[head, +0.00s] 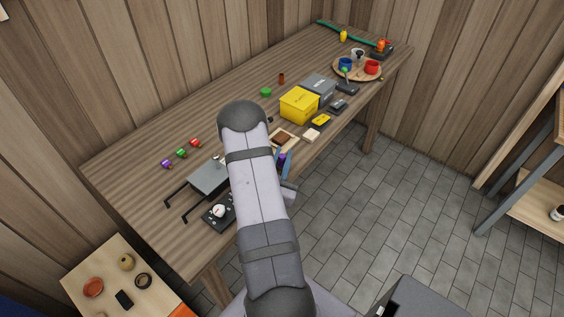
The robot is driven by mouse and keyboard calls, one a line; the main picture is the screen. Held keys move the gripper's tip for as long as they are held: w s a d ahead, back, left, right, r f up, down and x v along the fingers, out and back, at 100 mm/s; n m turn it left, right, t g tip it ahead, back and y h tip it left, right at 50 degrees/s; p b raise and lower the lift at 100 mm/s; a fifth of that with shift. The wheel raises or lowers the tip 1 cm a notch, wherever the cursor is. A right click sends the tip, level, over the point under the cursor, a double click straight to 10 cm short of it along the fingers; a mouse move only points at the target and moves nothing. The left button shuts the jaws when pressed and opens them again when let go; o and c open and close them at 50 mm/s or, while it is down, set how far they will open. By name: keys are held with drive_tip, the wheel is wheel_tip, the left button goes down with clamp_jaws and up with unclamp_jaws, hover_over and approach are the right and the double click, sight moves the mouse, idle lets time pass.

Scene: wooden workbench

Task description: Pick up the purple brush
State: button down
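My arm's upper link fills the middle of the head view and hides much of my wrist and the bench behind it. Slim blue parts that look like the fingers of my gripper (284,163) show just right of the link, over the bench's front edge. A small purple patch (282,158) shows between these blue parts; it may be part of the purple brush, but it is too small and covered to tell. Whether the fingers touch it or are closed on it cannot be seen.
A tray with a brown block (283,138) lies just behind the fingers. A yellow box (299,104) and grey box (320,87) stand further back. Small purple (166,163), green (181,153) and red (195,143) pieces lie left, near a grey plate (208,178). The bench's back left is clear.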

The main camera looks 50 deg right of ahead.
sight(282, 155)
drive_tip(key=shift+r, duration=0.15)
idle(0.3)
drive_tip(key=shift+r, duration=4.85)
